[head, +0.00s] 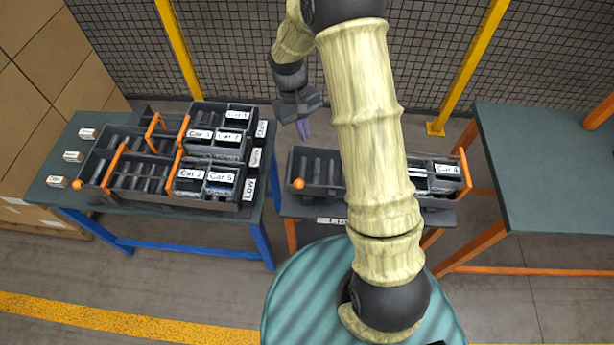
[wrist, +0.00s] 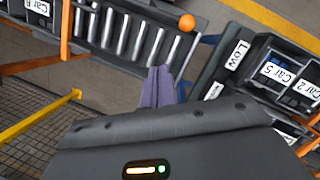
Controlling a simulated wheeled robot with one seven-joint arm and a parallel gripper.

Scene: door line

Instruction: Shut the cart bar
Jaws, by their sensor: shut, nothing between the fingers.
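The cart (head: 325,208) stands in the middle, with a dark roller rack (head: 318,166) on top; the rack also shows at the top of the wrist view (wrist: 135,35). An orange bar (head: 464,170) is at the rack's right end, beside the bin marked Car 4 (head: 446,169); it also shows in the wrist view (wrist: 66,30). An orange ball (head: 298,184) sits at the rack's front left corner, also in the wrist view (wrist: 187,22). My gripper (head: 303,130), with purple fingers, is shut and empty above the rack's left end. My arm hides the rack's middle.
A left table (head: 90,205) holds two racks with labelled bins and orange bars; tags reading Low (head: 249,188) and others line its right edge. An empty-topped table (head: 550,160) stands at right. A mesh fence (head: 430,50) with yellow posts runs behind. Boxes (head: 30,110) are stacked at left.

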